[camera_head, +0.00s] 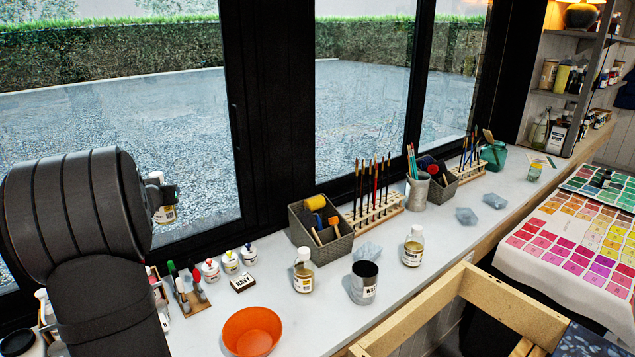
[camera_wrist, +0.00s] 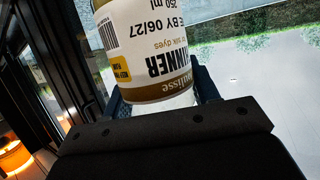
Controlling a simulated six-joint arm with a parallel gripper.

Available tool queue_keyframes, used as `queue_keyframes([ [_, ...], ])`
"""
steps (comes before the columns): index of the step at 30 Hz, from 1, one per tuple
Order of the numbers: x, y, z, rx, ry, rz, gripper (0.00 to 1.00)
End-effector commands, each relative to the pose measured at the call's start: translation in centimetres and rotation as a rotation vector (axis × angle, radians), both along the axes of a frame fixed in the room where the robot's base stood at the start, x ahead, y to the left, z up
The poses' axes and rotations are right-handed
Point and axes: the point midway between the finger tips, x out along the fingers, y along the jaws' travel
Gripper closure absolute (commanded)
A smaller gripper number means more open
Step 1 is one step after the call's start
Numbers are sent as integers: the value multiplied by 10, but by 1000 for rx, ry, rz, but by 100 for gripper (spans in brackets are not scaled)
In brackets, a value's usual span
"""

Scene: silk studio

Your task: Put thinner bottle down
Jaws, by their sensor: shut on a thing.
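The thinner bottle (camera_wrist: 150,60) fills the middle of the wrist view, its label reading THINNER upside down in that picture. In the head view it shows as a small bottle with a white and yellowish label (camera_head: 166,215), partly hidden by my arm. My gripper (camera_head: 166,192) is shut on it and holds it at the left, in front of the window and above the counter (camera_head: 210,325). One dark finger shows on each side of the bottle in the wrist view. The bottle looks roughly upright in the head view. Its far side is hidden.
Similar small bottles (camera_head: 303,277) (camera_head: 412,250) stand on the counter beside a metal cup (camera_head: 364,285). An orange bowl (camera_head: 252,332) sits at the front. Bare counter lies around the bowl.

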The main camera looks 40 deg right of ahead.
Motion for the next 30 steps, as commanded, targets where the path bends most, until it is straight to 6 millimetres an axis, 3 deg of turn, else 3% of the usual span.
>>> queue_keyframes([
  [1, -3, -27, 0, 0, -1, -35, 72],
  [9, -36, -162, -1, -1, -4, -209, 72],
  [15, -63, -232, 0, -3, -7, -301, 72],
  [24, -94, -292, -2, -4, -9, -384, 72],
  [30, -92, -288, -19, -6, -5, -378, 72],
])
